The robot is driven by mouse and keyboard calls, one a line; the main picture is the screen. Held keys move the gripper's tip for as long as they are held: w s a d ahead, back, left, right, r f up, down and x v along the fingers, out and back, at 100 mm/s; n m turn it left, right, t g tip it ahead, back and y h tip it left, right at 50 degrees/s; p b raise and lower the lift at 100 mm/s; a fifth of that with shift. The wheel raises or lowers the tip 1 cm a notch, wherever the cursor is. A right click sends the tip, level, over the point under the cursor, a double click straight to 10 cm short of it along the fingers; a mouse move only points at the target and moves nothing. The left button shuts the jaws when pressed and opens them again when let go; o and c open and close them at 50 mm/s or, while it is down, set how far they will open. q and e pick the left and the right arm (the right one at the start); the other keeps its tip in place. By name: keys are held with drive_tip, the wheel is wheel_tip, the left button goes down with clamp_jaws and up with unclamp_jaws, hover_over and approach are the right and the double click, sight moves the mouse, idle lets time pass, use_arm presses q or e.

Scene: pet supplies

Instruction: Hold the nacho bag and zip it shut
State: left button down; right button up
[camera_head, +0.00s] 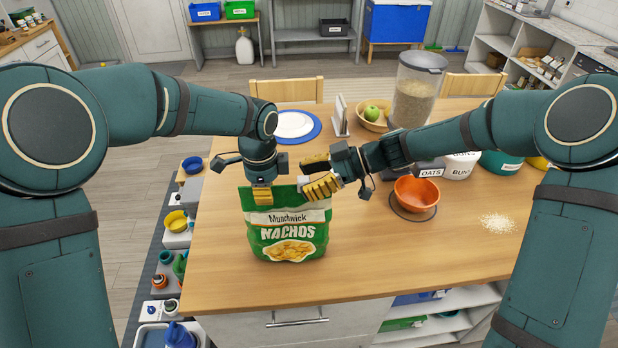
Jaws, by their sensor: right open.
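The green nacho bag (288,234), with a white band reading "Munchwick" and a picture of chips, stands upright near the table's front left. My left gripper (262,194) points down over the bag's top left edge. One yellow finger lies against the bag's front; the other is hidden, and the gripper appears shut on the bag's top. My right gripper (306,177) comes in from the right at the bag's top right corner. Its two yellow fingers are spread apart, with a small pale piece showing between them. I cannot make out the zip clearly.
On the wooden table (400,258), an orange bowl (416,191) stands right of the bag. Behind are a blue-rimmed plate (295,125), a fruit bowl (371,120), a tall food container (414,95) and labelled tubs (460,166). Spilled grains (497,223) lie at right. The front middle is clear.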

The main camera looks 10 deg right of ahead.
clamp_jaws()
drive_tip(key=a, duration=0.4)
drive_tip(key=shift+a, duration=0.15)
unclamp_jaws()
drive_tip(key=shift+w, duration=0.1)
